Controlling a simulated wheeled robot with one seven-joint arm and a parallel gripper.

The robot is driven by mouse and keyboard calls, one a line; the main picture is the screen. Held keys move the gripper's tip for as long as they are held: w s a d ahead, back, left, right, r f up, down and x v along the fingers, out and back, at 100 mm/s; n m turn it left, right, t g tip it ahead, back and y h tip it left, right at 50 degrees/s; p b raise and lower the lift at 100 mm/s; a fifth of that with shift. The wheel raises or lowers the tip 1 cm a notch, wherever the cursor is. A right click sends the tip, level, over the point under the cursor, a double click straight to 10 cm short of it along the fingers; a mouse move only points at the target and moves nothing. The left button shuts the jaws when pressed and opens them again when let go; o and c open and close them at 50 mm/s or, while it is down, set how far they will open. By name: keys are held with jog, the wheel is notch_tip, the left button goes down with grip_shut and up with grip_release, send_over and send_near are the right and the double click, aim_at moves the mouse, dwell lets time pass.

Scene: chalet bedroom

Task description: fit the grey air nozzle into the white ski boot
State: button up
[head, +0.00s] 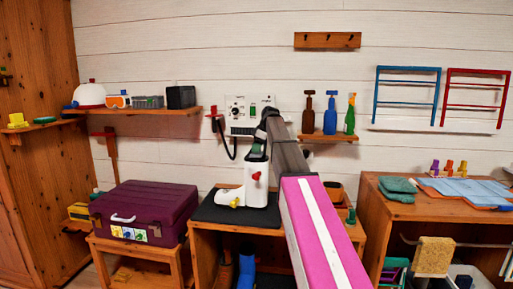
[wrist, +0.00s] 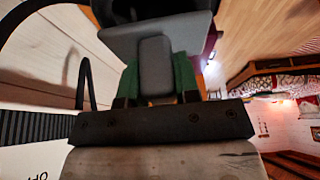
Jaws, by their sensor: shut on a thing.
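The white ski boot (head: 254,187) stands upright on a black mat (head: 209,210) on a wooden cabinet, its toe to the left, with red and yellow knobs on it. My gripper (head: 257,151) is just above the boot's top opening, partly hidden by my arm. In the wrist view, my gripper (wrist: 155,85) has green fingers shut on the grey air nozzle (wrist: 155,65). The head view hides most of the nozzle, so I cannot tell whether its end is inside the boot.
A white wall unit (head: 238,106) with dials is behind the boot, and a black hose (head: 224,142) hangs beside it. A purple suitcase (head: 143,212) stands to the left. A shelf with several bottles (head: 330,116) is at the right. My arm crosses the middle.

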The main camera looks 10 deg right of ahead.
jog(key=shift+f, duration=0.5)
jog(key=o, duration=1)
jog(key=shift+o, duration=0.2)
jog(key=v, duration=1)
jog(key=shift+d+r, duration=0.15)
jog(key=shift+r, duration=0.2)
